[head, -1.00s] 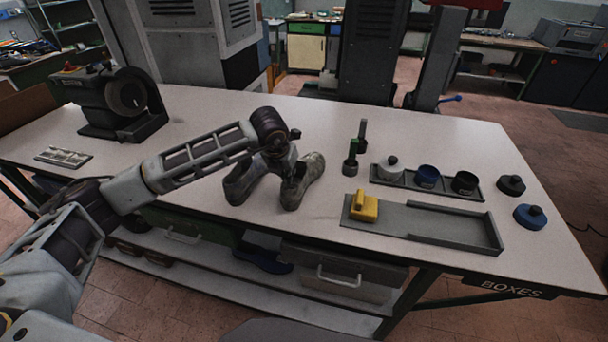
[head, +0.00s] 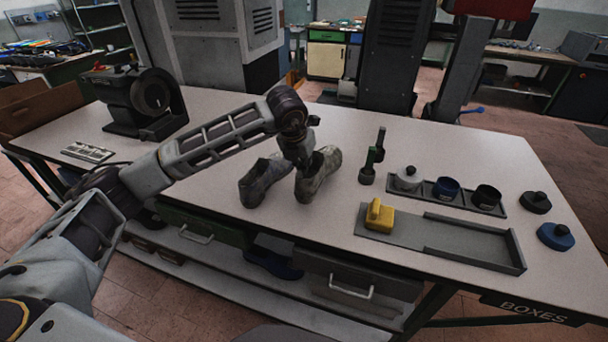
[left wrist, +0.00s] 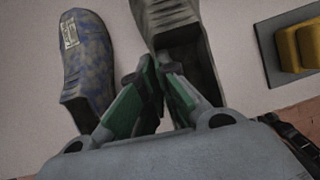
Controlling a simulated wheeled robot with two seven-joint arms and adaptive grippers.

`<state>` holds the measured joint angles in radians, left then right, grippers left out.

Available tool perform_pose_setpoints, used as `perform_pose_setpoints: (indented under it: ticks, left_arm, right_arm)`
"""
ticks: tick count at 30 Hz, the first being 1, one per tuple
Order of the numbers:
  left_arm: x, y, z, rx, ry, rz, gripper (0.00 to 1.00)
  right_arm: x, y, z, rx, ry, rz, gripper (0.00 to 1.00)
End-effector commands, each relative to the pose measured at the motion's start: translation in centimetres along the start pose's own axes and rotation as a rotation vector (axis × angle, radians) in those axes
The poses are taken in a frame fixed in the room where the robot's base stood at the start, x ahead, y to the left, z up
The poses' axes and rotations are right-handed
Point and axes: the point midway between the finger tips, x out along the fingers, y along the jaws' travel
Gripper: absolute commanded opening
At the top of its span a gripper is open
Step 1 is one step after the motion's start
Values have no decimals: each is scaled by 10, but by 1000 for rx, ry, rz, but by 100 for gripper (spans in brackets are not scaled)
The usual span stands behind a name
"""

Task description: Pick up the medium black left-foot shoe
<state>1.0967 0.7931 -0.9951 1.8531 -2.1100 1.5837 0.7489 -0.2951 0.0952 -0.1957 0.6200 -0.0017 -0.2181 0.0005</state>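Two worn, dark shoes are at the middle of the table. The right-hand one, a grey-olive shoe (head: 320,178), is under my left gripper (head: 303,163). The left-hand one, a blue-grey mottled shoe (head: 258,186), stands beside it on the table. In the left wrist view my left gripper's fingertips (left wrist: 157,66) are close together at the rim of the grey-olive shoe (left wrist: 172,15), shut on its wall. This shoe looks slightly raised. My right gripper is out of view.
To the right lie a grey tray (head: 470,247) with a yellow block (head: 378,215), a dark holder with several round pots (head: 447,189), and a blue-topped piece (head: 556,236). A black machine (head: 140,102) stands at the table's left. The front left tabletop is mostly clear.

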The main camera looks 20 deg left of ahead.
Motion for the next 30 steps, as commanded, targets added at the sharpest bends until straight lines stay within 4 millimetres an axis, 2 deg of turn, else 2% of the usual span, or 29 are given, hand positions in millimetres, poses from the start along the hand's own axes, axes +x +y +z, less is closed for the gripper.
perform_pose_setpoints:
  ticks: [6,12,30]
  left_arm:
    - [-28,0,13,0,-5,-1,0]
    - [-40,-1,17,0,-3,-1,0]
    - [-42,0,18,0,-2,-1,0]
  right_arm:
    - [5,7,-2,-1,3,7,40]
    - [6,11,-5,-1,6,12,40]
    - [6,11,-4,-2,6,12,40]
